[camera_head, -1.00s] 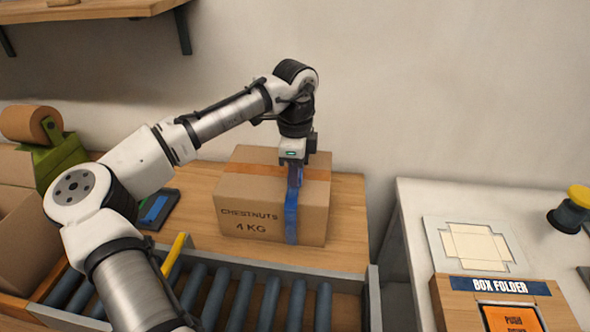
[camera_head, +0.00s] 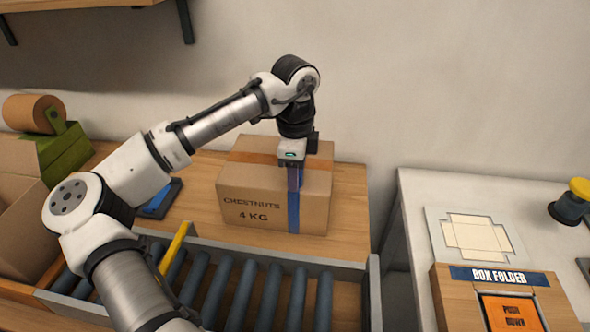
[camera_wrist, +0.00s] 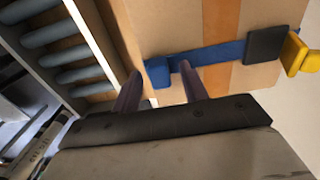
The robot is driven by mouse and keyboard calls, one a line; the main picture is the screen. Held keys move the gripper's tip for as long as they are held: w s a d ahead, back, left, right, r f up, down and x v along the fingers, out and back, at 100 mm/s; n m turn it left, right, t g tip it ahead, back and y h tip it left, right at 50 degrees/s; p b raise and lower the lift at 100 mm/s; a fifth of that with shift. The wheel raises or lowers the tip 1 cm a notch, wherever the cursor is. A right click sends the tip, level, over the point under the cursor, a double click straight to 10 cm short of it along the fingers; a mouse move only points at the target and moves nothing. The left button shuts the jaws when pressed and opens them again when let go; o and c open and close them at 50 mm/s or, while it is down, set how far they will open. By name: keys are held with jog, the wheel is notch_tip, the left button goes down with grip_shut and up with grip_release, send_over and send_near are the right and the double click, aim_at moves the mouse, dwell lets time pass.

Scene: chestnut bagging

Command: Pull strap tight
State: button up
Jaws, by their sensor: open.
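A closed cardboard box (camera_head: 245,205) marked "CHESTNUTS 4 KG" stands upright on the wooden table. A blue strap (camera_head: 293,212) runs flat down its front face; it also crosses the box in the wrist view (camera_wrist: 220,54). There a dark buckle-like block (camera_wrist: 268,45) sits on the strap, with a yellow piece (camera_wrist: 297,55) beside it. My gripper (camera_head: 295,186) points down at the box's right part, over the strap. In the wrist view my gripper (camera_wrist: 160,82) has its fingers apart, with the thick blue strap end (camera_wrist: 158,71) between them. My gripper hides part of the strap in the head view.
A roller conveyor (camera_head: 235,290) with a grey rail lies in front of the box. A box folder (camera_head: 497,290) stands on the white table at right. A green tape dispenser (camera_head: 62,150) and an open carton (camera_head: 22,225) are at left. Bare wood lies right of the box.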

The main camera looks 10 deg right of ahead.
jog(key=shift+r, duration=0.1)
notch_tip(320, 180, up, 14)
jog(key=b, duration=0.1)
jog(key=shift+f, duration=0.2)
dwell(0.3)
